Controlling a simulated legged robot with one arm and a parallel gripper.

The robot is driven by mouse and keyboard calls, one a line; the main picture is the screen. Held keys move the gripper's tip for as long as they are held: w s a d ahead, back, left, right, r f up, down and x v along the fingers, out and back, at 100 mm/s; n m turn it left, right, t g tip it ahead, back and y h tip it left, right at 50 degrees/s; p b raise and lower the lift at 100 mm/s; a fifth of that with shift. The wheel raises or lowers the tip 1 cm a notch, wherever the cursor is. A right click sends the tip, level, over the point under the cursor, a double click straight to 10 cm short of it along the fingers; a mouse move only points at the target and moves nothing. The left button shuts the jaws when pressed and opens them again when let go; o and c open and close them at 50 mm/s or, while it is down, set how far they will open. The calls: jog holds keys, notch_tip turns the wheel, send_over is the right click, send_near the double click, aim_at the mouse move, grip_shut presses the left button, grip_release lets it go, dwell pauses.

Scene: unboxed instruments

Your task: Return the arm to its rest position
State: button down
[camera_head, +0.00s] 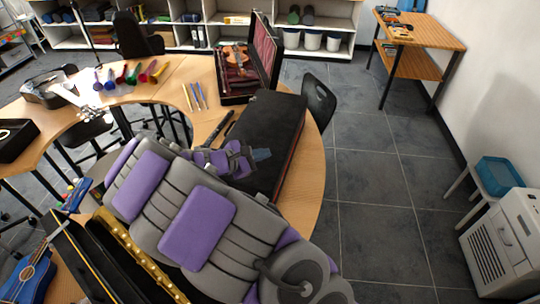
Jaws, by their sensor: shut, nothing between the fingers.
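My grey and purple arm fills the lower middle of the head view, lying across the near part of the curved table (313,180). My gripper (261,155) shows beyond the arm's large links, pointing right. Its fingers look closed and hold nothing. It overlaps the near left part of a closed black instrument case (268,117) in the picture. I cannot tell whether it touches the case. The arm hides part of the table and of the things behind it.
An open case (265,52) with a violin (237,60) stands beyond the black case. Colored handbells (132,75) and thin sticks (195,96) lie left.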

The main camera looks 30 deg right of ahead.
jog(key=s+r+m+g+y, duration=0.25)
jog(key=s+m, duration=0.25)
jog(key=s, duration=0.5)
jog(key=s+r+m+g+y, duration=0.25)
jog(key=s+m+y, duration=0.2)
jog(key=s, duration=0.45)
jog(key=s+a+m+t+y, duration=0.1)
jog(key=s+a+m+y, duration=0.3)
jog(key=s+a, duration=1)
jog(key=a+y, duration=0.1)
jog(key=y, duration=0.2)
jog(key=shift+s+r+t, duration=0.2)
jog(key=shift+s+t, duration=0.2)
jog(key=shift+a, duration=0.1)
